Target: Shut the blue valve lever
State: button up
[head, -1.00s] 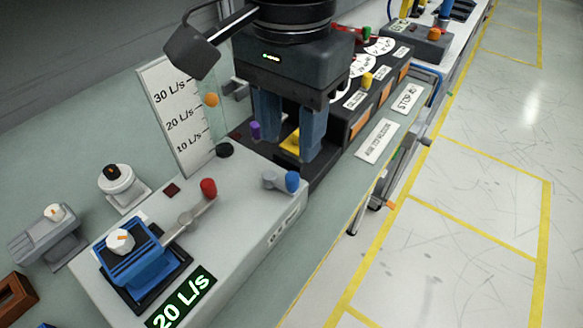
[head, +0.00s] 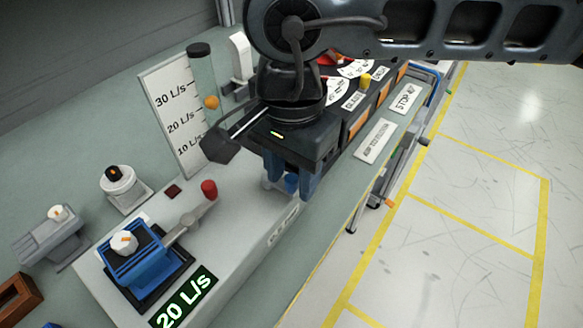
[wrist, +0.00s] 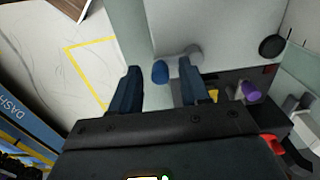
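The blue valve lever has a rounded blue knob (head: 291,183) on a short grey arm, at the right end of the light grey flow panel (head: 240,223). In the head view it is partly hidden by my gripper (head: 287,188). In the wrist view the blue knob (wrist: 160,72) shows between my two fingertips (wrist: 160,68), with its grey pivot (wrist: 193,52) beside the right finger. My gripper is open, with a gap on each side of the knob. I cannot tell whether the fingertips are down to the knob's height.
A red-knobbed lever (head: 209,190) stands left of my gripper, by a blue valve block (head: 142,263). A display (head: 184,299) reads 20 L/s. A flow scale (head: 175,115) and tube with an orange ball (head: 211,102) stand behind. A purple knob (wrist: 251,91) shows in the wrist view.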

grip_shut()
jog(key=shift+b, duration=0.3)
jog(key=m+b, duration=0.2)
jog(key=b, duration=0.1)
jog(key=a+m+b, duration=0.1)
jog(key=shift+s+f+b, duration=0.3)
jog(key=shift+s, duration=0.1)
jog(key=m+b, duration=0.1)
jog(key=a+m+b, duration=0.1)
jog(key=m+b, duration=0.2)
jog(key=b, duration=0.1)
jog(key=shift+s+a+m, duration=0.25)
jog(key=shift+s+m, duration=0.1)
jog(key=shift+m, duration=0.05)
jog(key=m+b, duration=0.1)
jog(key=a+m+b, duration=0.1)
jog(key=m+b, duration=0.2)
jog(key=b, duration=0.1)
jog(key=shift+a+r+m, duration=0.1)
jog(key=shift+a+m, duration=0.2)
jog(key=shift+w+a+r+m+b, duration=0.15)
jog(key=shift+a+m+b, duration=0.2)
jog(key=shift+m+b, duration=0.5)
jog(key=shift+w+a+r+m+b, duration=0.1)
jog(key=shift+a+m+b, duration=0.35)
jog(key=shift+m, duration=0.7)
jog(key=shift+d, duration=0.1)
jog(key=shift+o, duration=0.2)
grip_release()
